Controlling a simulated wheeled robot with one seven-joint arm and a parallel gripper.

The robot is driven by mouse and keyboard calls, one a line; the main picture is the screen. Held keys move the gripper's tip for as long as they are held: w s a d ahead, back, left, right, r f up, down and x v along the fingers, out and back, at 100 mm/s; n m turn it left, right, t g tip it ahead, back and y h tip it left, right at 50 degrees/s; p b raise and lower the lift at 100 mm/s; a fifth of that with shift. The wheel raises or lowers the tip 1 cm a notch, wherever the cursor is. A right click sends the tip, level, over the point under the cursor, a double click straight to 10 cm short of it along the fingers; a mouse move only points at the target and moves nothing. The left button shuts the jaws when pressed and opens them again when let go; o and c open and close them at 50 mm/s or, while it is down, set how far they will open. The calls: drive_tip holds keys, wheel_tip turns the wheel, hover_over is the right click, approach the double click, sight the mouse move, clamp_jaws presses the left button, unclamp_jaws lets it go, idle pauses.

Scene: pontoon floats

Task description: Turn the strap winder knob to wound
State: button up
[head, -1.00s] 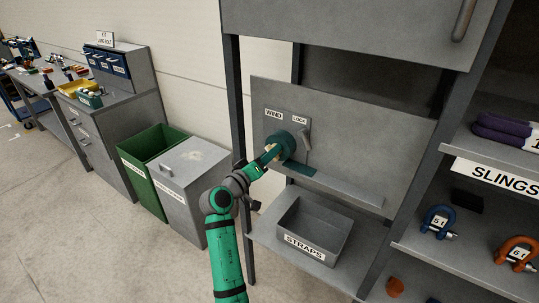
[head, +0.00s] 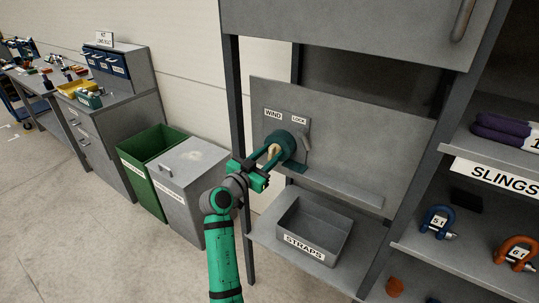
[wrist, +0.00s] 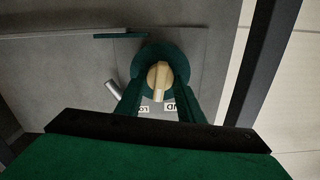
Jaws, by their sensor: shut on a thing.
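The strap winder is a dark green drum (head: 289,147) on a grey panel. Its tan knob (head: 273,151) stands out from the drum's face, and it also shows in the wrist view (wrist: 158,75). My gripper (head: 269,156) is at the knob, with one finger on each side of it, shut on it. A short green strap end (head: 297,166) shows below the drum.
A grey ledge (head: 345,192) runs below the winder, above a grey STRAPS bin (head: 318,221). A dark rack post (head: 238,110) stands left of my gripper. Slings and shackles fill shelves at the right. Green and grey bins stand at the left.

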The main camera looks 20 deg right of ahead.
drive_tip(key=m, duration=0.4)
drive_tip(key=shift+m, duration=0.4)
drive_tip(key=m, duration=0.3)
drive_tip(key=shift+d+m, duration=0.1)
drive_tip(key=shift+m, duration=0.2)
drive_tip(key=m, duration=0.4)
drive_tip(key=shift+m, duration=0.3)
drive_tip(key=m, duration=0.3)
drive_tip(key=shift+f+m, duration=0.1)
drive_tip(key=shift+m, duration=0.2)
drive_tip(key=m, duration=0.8)
drive_tip(key=shift+m, duration=0.4)
drive_tip(key=shift+f+m, duration=0.1)
drive_tip(key=shift+m, duration=4)
